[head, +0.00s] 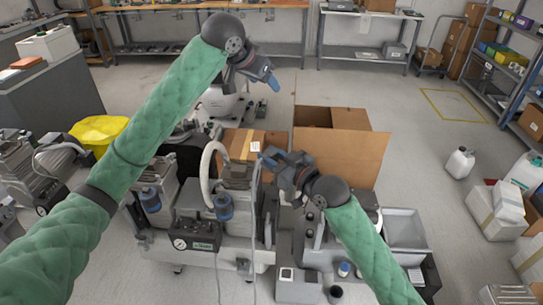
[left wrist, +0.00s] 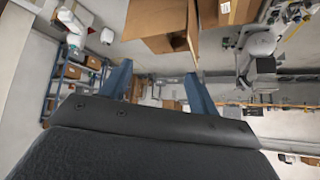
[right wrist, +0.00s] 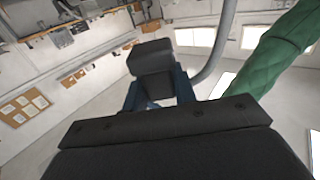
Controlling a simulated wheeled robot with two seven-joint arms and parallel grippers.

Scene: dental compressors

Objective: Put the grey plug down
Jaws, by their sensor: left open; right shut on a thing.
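My right gripper (head: 266,157) is above the compressor unit (head: 205,236) in the head view. In the right wrist view its blue fingers are shut on a dark grey block, the grey plug (right wrist: 151,58). The plug is held up in front of the fingers; in the head view I cannot clearly separate it from the gripper and machine parts. A grey hose (right wrist: 216,45) passes close by on the right; whether it joins the plug I cannot tell. My left gripper (head: 272,79) is higher and farther back. It is open and empty in the left wrist view (left wrist: 158,88).
An open cardboard box (head: 345,155) stands behind my right gripper. A white hose (head: 207,160) arches over the compressor unit. A grey bin (head: 405,232) is at the right. A yellow bag (head: 98,131) lies at the left.

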